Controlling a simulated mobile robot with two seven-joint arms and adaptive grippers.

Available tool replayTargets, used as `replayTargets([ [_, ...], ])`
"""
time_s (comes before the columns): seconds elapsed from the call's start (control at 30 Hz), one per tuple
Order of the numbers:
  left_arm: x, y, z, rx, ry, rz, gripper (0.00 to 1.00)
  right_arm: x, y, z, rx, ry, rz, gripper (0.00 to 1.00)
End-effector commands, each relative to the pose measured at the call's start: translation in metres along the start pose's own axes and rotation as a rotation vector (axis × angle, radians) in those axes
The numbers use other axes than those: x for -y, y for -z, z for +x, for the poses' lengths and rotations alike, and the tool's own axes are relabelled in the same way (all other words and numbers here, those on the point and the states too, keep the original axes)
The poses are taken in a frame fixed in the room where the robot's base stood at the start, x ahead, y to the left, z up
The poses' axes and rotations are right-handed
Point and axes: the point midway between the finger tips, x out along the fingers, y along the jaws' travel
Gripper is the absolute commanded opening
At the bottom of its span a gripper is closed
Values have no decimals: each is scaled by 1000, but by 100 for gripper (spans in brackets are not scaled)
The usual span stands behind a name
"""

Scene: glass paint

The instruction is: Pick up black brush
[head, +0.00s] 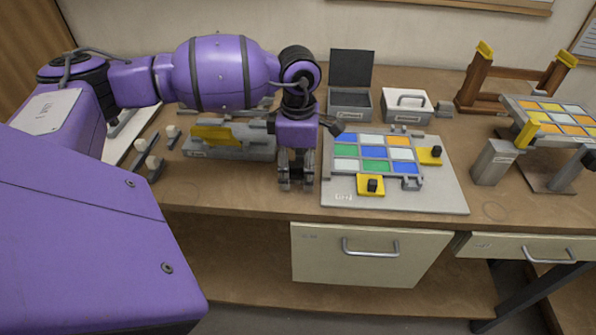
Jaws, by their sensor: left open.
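My left gripper (296,183) points down over the front part of the table, just left of the grey board with coloured panes (452,193). It is open, with no object visible between its fingers. I cannot pick out a black brush with certainty. Small dark pieces with pale ends (153,163) lie on the table at the left, well left of my left gripper. They are too small to identify. My left arm hides part of the table behind it. My right gripper is not in view.
A grey and yellow fixture (230,145) stands left of my gripper. An open grey box (349,105) and a white box with a handle (405,108) stand behind the board. A tilted pane rack (556,118) is at the right. Drawers (370,260) sit below the table's front edge.

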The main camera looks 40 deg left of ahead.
Motion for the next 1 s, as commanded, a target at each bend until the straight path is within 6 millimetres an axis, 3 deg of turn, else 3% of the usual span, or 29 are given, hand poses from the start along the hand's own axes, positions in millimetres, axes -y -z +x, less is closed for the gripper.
replayTargets([
  [0.07,0,0,0,0,0,0,49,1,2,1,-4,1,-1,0],
  [0.4,0,0,0,0,0,0,6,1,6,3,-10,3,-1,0],
  [0.77,0,0,-6,0,-1,0,5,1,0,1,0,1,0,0],
  [1.0,4,-4,-38,3,-1,3,5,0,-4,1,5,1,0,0],
])
